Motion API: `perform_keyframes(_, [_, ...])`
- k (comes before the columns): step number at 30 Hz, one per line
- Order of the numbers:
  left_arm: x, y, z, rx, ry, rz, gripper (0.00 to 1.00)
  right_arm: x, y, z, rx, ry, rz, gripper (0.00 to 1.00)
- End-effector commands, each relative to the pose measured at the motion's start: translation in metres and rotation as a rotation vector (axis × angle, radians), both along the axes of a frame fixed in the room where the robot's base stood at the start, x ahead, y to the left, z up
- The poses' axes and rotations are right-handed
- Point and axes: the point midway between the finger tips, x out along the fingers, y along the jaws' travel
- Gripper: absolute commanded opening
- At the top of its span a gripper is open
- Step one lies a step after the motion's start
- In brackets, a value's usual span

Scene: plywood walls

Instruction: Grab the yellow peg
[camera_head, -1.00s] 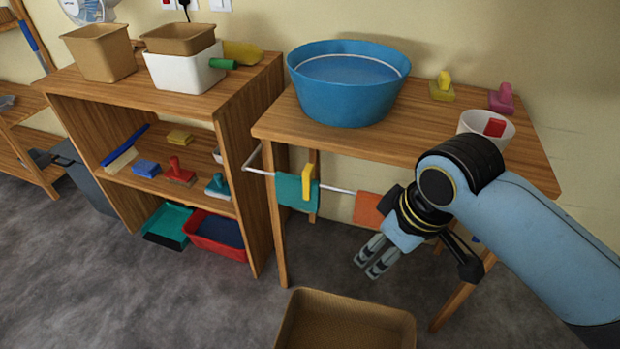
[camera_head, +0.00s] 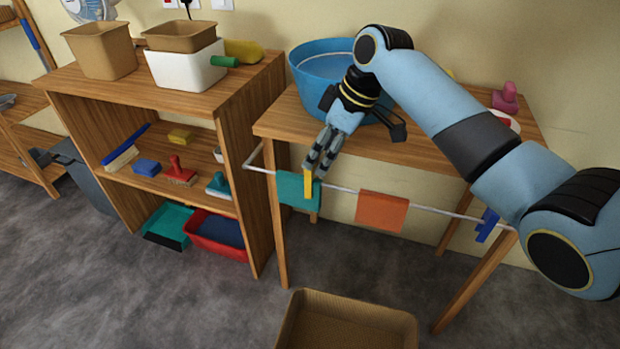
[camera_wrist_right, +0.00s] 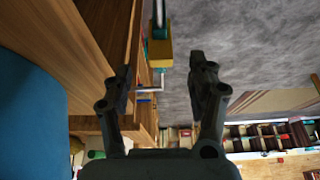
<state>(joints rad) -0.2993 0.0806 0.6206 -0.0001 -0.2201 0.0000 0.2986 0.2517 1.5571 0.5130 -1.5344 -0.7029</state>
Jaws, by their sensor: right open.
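The yellow peg (camera_head: 308,187) is upright on the teal cloth (camera_head: 288,188), which hangs over the white rail at the front of the table. My right gripper (camera_head: 316,166) is just above the peg, its fingers pointing down and hiding the peg's top in the head view. In the right wrist view the peg (camera_wrist_right: 159,53) shows ahead, between the lines of the two spread fingers (camera_wrist_right: 161,72). The gripper is open with nothing held; the peg looks slightly beyond the fingertips. My left gripper is out of view.
An orange cloth (camera_head: 382,211) and a blue peg (camera_head: 487,225) are on the same rail (camera_head: 435,209). The table (camera_head: 280,123) above carries a blue basin (camera_head: 312,75). A wooden shelf unit (camera_head: 262,190) stands left. A brown bin (camera_head: 345,320) is on the floor in front.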

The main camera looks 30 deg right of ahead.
Motion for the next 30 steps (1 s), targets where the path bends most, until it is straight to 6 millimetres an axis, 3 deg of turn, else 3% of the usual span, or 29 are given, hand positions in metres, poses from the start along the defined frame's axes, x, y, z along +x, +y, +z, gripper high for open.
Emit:
perform_keyframes(12, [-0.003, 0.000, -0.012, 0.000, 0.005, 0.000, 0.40, 0.017, 0.016, -0.047, 0.000, 0.001, -0.002, 0.58])
perform_keyframes(22, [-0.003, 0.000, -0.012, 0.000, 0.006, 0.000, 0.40, 0.019, 0.018, -0.053, -0.002, 0.000, -0.001, 0.58])
perform_keyframes(30, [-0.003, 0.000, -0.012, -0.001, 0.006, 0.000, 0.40, 0.019, 0.018, -0.053, -0.002, 0.000, -0.002, 0.23])
